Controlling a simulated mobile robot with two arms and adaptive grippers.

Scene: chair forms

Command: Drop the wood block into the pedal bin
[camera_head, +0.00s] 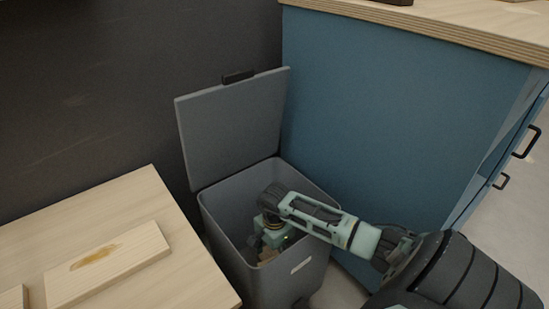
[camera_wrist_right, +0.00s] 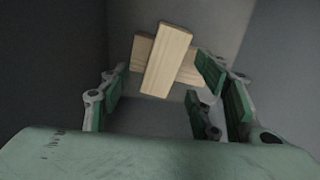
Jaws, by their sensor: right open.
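The grey pedal bin (camera_head: 275,280) stands with its lid (camera_head: 235,125) raised. My right gripper (camera_head: 268,243) is inside the bin's mouth, pointing down. Its fingers are wide apart in the right wrist view (camera_wrist_right: 163,100). A pale wood block (camera_wrist_right: 167,60) shows beyond the fingers, lying across another wooden piece (camera_wrist_right: 189,73) and touching neither finger pad as far as I can see. My left gripper is out of view.
A light wooden table (camera_head: 190,265) at lower left bears a stained wooden board (camera_head: 105,262) and part of another piece (camera_head: 12,299). A blue cabinet (camera_head: 390,110) with a wooden top stands right behind the bin. A dark wall is at the left.

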